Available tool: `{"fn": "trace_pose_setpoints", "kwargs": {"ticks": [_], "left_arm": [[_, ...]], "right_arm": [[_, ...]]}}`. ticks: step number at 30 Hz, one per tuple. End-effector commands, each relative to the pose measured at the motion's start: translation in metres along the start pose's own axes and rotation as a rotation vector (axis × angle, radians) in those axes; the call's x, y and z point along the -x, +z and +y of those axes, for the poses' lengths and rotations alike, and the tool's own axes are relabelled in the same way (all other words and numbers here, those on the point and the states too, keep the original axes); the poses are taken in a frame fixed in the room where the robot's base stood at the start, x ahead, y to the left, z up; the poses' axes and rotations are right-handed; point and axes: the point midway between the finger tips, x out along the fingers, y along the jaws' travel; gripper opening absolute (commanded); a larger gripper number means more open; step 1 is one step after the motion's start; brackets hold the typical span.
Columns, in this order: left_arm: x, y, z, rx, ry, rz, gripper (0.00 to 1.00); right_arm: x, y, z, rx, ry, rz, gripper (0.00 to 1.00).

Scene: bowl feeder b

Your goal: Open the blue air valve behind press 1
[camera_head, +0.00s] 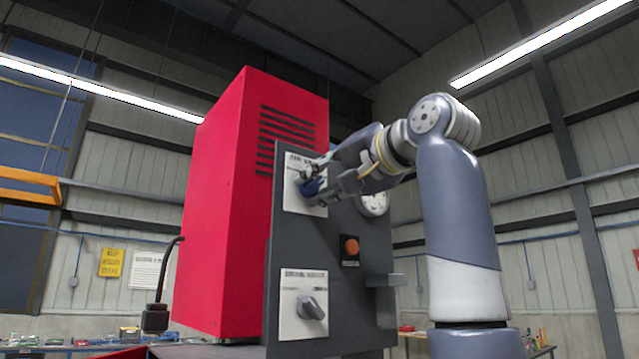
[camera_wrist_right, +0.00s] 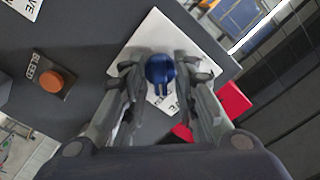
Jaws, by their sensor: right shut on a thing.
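The blue air valve (camera_head: 312,186) is a small blue knob on a white label plate (camera_head: 291,201) high on a dark grey panel. In the right wrist view the blue valve (camera_wrist_right: 159,69) sits between my two fingers in front of its white plate (camera_wrist_right: 150,38). My right gripper (camera_head: 314,181) is shut on the valve, with a finger on either side of it. The fingers and arm hide part of the knob and label in the head view. My left gripper is in neither view.
The red press housing (camera_head: 235,200) stands left of the panel. An orange button (camera_head: 351,246) labelled BLEED and a grey rotary switch (camera_head: 311,308) on a lower plate are on the same panel (camera_head: 340,330). A round gauge (camera_head: 374,203) is behind my wrist.

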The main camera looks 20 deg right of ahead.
Motion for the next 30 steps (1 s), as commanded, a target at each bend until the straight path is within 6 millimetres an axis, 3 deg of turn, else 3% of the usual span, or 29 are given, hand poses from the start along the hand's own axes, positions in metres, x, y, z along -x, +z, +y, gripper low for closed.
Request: {"fn": "trace_pose_setpoints", "kwargs": {"ticks": [5, 6, 7, 16, 20, 30], "left_arm": [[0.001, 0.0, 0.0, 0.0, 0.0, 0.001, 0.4], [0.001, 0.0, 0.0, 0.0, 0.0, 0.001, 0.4], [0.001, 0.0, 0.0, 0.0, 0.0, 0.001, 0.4], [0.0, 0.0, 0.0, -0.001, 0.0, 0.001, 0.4], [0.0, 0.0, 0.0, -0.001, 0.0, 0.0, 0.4], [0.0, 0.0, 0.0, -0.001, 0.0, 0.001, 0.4]], "right_arm": [[0.003, -0.004, -0.003, -0.001, -0.007, 0.011, 0.03], [0.003, -0.004, -0.003, -0.001, -0.007, 0.011, 0.29], [0.003, -0.004, -0.003, -0.001, -0.008, 0.011, 0.32], [0.002, -0.002, -0.001, 0.0, -0.004, 0.005, 0.32], [0.011, -0.002, -0.001, 0.0, -0.005, 0.006, 0.32], [0.079, -0.003, -0.001, 0.0, -0.008, 0.01, 0.32]]}}
